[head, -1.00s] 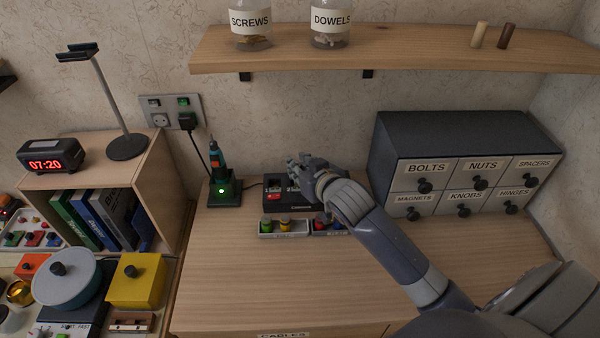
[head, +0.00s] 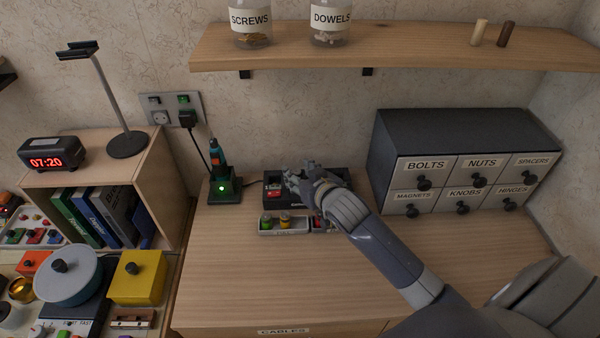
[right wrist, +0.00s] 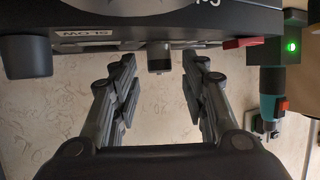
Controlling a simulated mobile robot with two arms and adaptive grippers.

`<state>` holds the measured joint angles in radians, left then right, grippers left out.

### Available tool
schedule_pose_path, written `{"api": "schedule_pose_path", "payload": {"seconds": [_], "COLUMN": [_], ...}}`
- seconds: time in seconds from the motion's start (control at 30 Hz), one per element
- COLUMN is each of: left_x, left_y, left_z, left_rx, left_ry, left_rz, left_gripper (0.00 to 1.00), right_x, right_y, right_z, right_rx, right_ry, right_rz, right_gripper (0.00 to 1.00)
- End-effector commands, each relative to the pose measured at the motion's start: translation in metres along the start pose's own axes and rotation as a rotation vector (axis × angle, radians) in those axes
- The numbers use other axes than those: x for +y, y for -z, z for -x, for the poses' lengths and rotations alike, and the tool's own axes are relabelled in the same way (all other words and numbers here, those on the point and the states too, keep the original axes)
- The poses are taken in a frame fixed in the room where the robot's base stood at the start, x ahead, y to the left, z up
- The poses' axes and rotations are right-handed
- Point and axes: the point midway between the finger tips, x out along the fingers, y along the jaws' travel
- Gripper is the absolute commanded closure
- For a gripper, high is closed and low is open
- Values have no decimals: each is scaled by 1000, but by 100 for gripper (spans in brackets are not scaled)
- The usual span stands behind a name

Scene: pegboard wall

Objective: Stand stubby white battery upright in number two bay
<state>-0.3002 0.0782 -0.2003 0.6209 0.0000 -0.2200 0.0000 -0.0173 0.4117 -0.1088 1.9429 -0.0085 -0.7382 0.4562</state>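The dark battery charger (head: 338,176) stands at the back of the bench against the wall, partly covered by my right gripper (head: 298,180). In the right wrist view the charger (right wrist: 120,18) fills the top, with an upside-down "SLOW" label. My right gripper (right wrist: 160,95) is open there, its fingers apart. I cannot pick out the stubby white battery or the bay numbers. My left gripper is not in view.
A grey tray (head: 283,232) with green- and yellow-topped pieces lies in front of the charger, beside another partly hidden tray. A teal tool in a green-lit dock (head: 224,187) stands left. A drawer cabinet (head: 450,140) stands right. The front bench is clear.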

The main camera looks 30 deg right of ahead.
Motion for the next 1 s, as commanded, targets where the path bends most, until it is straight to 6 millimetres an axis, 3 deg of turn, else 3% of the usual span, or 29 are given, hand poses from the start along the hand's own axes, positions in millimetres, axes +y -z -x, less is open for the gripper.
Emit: {"api": "schedule_pose_path", "payload": {"seconds": [0.37,0.8,1.0], "left_x": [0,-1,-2], "left_y": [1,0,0], "left_z": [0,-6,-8], "left_rx": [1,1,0], "left_ry": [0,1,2], "left_rz": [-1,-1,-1], "left_gripper": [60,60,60], "right_x": [0,0,0], "right_y": [4,4,4], "right_z": [8,88,114], "right_rx": [-1,-1,-1], "right_ry": [0,1,1], "right_rz": [0,1,0], "right_gripper": [59,59,59]}}
